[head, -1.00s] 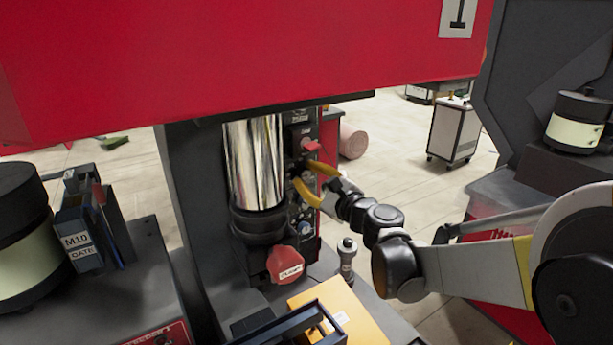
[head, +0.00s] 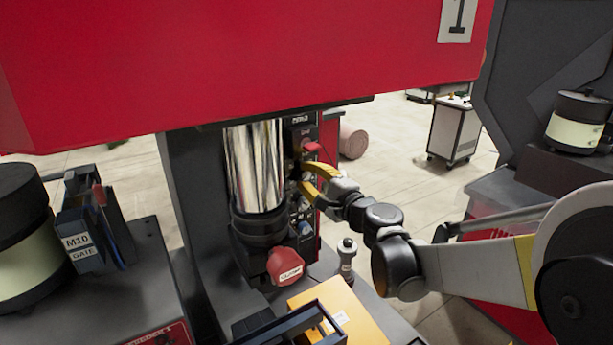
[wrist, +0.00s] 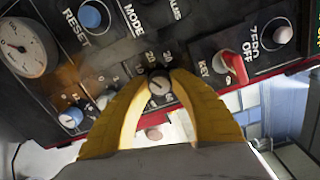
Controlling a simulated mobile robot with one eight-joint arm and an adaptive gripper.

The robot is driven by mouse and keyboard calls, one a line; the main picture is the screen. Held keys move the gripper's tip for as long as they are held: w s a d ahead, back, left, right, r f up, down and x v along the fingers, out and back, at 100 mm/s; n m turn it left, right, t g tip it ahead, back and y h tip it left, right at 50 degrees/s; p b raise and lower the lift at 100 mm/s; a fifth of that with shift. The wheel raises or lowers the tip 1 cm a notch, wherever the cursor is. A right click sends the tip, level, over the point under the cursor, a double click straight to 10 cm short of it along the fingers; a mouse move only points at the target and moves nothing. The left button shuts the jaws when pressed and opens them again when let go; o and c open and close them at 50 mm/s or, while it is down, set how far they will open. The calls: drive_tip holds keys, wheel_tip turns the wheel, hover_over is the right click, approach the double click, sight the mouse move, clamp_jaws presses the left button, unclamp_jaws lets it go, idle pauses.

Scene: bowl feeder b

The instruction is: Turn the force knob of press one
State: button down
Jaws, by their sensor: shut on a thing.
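Press one is the large red machine (head: 250,60) with a "1" plate. Its dark control panel (head: 303,130) stands beside the shiny steel column. In the wrist view, a small round dark knob (wrist: 160,86) with a pale face has scale numbers around it. I take it for the force knob; its own name label is not readable. My gripper (head: 300,178), with yellow fingers, reaches the panel from the right. In the wrist view, the fingertips (wrist: 158,78) are shut on the knob from both sides. In the head view, the fingers hide the knob.
Close to the fingers in the wrist view are a red key switch (wrist: 233,67), a blue reset button (wrist: 90,16), a gauge (wrist: 22,45) and a blue button (wrist: 71,117). A red mushroom button (head: 286,266) sits below the panel, near a yellow box (head: 335,312).

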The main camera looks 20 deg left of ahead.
drive_tip(key=shift+n, duration=1.1)
drive_tip(key=c, duration=1.1)
unclamp_jaws()
drive_tip(key=shift+o, duration=0.2)
drive_tip(key=v, duration=1.2)
drive_tip(key=shift+r, duration=0.1)
